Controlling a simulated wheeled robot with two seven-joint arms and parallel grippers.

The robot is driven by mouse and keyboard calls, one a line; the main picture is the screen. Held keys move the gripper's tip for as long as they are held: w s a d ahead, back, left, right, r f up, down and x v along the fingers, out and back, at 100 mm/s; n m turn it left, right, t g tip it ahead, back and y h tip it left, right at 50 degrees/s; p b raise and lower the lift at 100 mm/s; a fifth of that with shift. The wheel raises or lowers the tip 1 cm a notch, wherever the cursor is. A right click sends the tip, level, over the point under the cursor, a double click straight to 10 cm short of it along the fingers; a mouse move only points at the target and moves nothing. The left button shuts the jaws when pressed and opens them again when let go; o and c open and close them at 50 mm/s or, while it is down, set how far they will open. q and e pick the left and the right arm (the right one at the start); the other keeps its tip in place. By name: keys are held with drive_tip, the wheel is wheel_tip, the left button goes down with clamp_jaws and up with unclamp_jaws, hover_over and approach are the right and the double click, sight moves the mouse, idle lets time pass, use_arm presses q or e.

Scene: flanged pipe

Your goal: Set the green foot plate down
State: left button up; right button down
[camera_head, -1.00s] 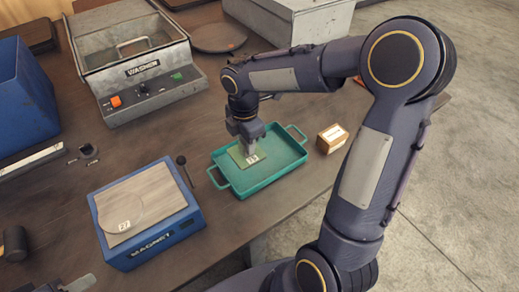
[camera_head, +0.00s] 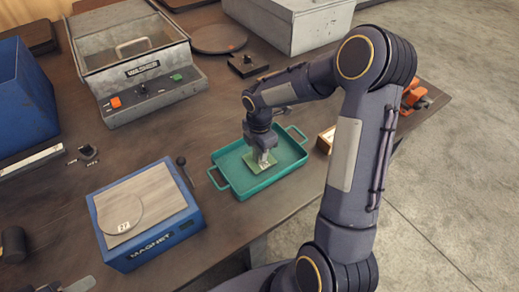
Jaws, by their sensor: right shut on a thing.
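The green foot plate (camera_head: 252,164) is a small flat light-green piece in the teal tray (camera_head: 236,188) in the head view. My right gripper (camera_head: 264,160) points down over the tray and is shut on the plate, covering part of it. The plate looks roughly level and inside the tray's walls. I cannot tell whether its underside touches the tray floor. My left gripper is not in view.
The blue magnet block (camera_head: 150,240) with a round grey disc (camera_head: 120,208) stands left of the tray. The washer (camera_head: 140,70) is behind. A small box (camera_head: 326,138) sits right of the tray, partly behind my right arm. A dark block (camera_head: 248,65) lies at the back.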

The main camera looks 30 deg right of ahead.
drive_tip(key=c, duration=1.5)
unclamp_jaws()
drive_tip(key=shift+f, duration=0.15)
drive_tip(key=shift+c, duration=0.2)
drive_tip(key=o, duration=0.5)
drive_tip(key=shift+c, duration=0.2)
